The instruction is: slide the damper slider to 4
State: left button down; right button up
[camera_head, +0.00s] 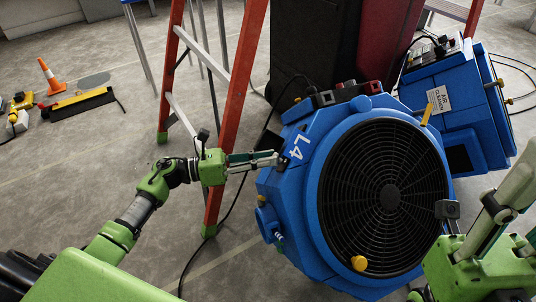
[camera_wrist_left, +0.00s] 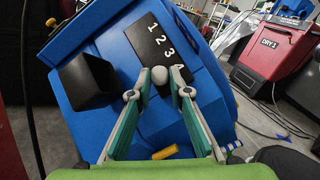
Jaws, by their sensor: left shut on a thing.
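The blue fan machine (camera_head: 290,190) marked L4 stands in the middle of the head view, with a round black grille. My left gripper (camera_head: 272,158) reaches its upper left side. My left gripper (camera_wrist_left: 161,80) is shut on a grey rounded damper slider knob (camera_wrist_left: 160,75). The knob is beside the 4, which is partly covered by a fingertip. The slider's track is hidden. My right gripper is partly in view at the right edge of the head view; its fingertips are unclear.
An orange ladder (camera_head: 245,80) stands just behind my left arm. A blue air cleaner (camera_head: 470,100) stands behind the fan machine at right. A black cable (camera_head: 225,215) runs along the floor. A traffic cone (camera_head: 48,77) is far left.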

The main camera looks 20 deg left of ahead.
pick_arm(q)
jog(key=shift+s+f, duration=0.15)
jog(key=c, duration=2.2)
grip_release()
jog(key=o, duration=0.3)
jog(key=shift+a, duration=0.1)
jog(key=v, duration=1.2)
